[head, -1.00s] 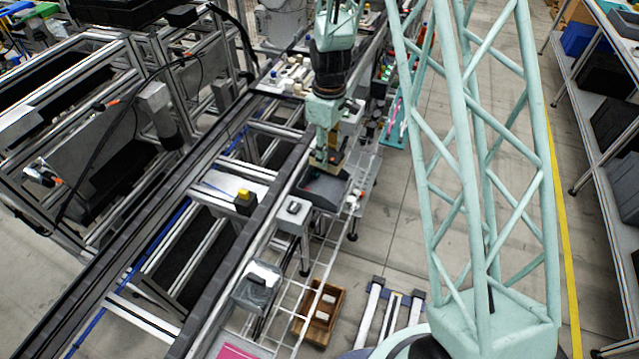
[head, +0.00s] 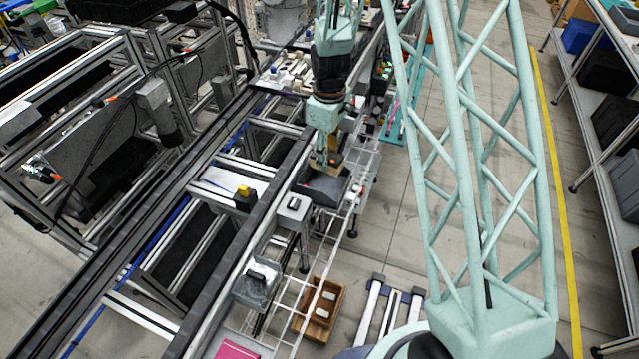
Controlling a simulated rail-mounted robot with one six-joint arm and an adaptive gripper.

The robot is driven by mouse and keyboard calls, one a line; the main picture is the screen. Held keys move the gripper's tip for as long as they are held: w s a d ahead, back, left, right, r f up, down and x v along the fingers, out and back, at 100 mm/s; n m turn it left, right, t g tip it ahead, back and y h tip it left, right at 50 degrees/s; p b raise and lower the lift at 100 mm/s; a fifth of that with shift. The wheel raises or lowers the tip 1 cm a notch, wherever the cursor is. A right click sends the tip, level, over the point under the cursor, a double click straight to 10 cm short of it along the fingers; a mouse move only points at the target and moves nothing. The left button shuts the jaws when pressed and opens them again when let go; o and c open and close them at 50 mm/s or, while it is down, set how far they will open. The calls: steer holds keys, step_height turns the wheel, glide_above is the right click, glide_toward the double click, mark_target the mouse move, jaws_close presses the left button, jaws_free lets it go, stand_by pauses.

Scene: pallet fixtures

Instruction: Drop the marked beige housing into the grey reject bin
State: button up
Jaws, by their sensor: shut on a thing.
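My gripper (head: 327,168) points down over a dark grey open container (head: 322,188) beside the conveyor's right rail. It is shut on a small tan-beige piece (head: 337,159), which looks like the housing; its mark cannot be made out. The piece is partly hidden by the fingers, and I cannot tell whether it touches the container. A lighter grey bin (head: 243,297) stands nearer the camera, beside the rail, with a pale part (head: 262,274) in it. I cannot tell for sure which of the two is the reject bin.
A box with a yellow-topped button (head: 243,191) stands on the conveyor frame. A brown wooden crate (head: 301,327) holds pale parts at the lower middle. A white wire rack runs alongside. More pale parts (head: 292,75) lie on the conveyor farther back. Open floor lies to the right.

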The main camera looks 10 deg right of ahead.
steer(key=shift+f+b, duration=0.55)
steer(key=shift+f, duration=1.25)
steer(key=o, duration=1)
steer(key=shift+r, duration=0.15)
step_height(320, 180, up, 9)
steer(key=shift+f, duration=0.1)
steer(key=shift+r, duration=1.45)
steer(key=shift+r, duration=0.1)
